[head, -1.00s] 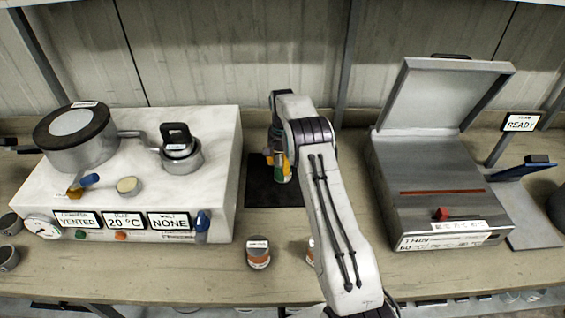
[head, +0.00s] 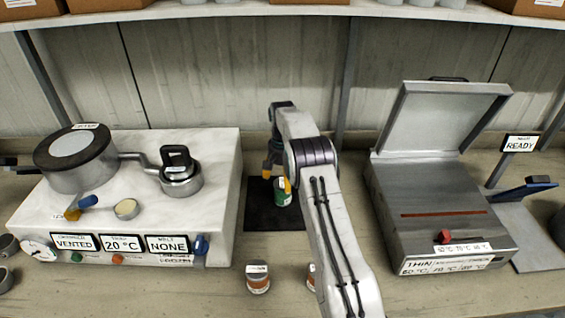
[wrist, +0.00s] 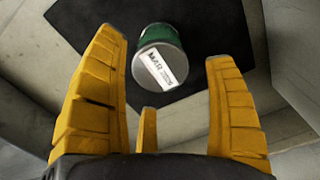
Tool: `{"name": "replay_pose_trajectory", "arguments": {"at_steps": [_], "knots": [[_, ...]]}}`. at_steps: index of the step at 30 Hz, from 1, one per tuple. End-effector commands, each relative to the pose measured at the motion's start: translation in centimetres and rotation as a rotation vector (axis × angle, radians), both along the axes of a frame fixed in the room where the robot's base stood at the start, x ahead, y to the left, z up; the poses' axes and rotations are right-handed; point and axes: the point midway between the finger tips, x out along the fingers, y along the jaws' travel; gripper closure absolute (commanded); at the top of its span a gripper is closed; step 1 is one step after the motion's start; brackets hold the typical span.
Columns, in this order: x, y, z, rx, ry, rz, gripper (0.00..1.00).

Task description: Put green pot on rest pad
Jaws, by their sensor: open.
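The green pot (head: 282,192) stands upright on the black rest pad (head: 258,215) in the middle of the bench. In the wrist view the pot (wrist: 160,58) shows its grey lid with a white label and part of its green side, on the dark pad (wrist: 205,50). My gripper (head: 277,178) is open just behind and above the pot. In the wrist view its yellow fingers (wrist: 170,85) are spread wide, with nothing between the tips and the pot beyond them, apart from it.
A white marble-like unit (head: 215,180) with a lidded pan (head: 75,165) stands left. A grey press with a raised lid (head: 440,210) stands right. Two orange-banded pots, one here (head: 258,278), are at the front, one partly behind my arm. A shelf (head: 300,10) runs above.

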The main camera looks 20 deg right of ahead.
Motion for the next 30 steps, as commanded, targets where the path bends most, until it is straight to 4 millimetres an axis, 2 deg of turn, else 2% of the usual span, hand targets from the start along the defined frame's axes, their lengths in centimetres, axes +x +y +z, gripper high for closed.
{"name": "replay_pose_trajectory", "arguments": {"at_steps": [3,9,22,26,30], "knots": [[0.1,0.0,2.3,-0.002,-0.005,0.000,0.22],[0.1,0.0,5.5,-0.001,-0.003,0.000,0.22],[-0.3,0.5,10.1,-0.003,-0.012,0.019,0.22],[-1.2,1.5,13.4,-0.009,-0.039,0.060,0.22],[-3.6,3.3,17.8,-0.020,-0.079,0.129,0.22]]}}
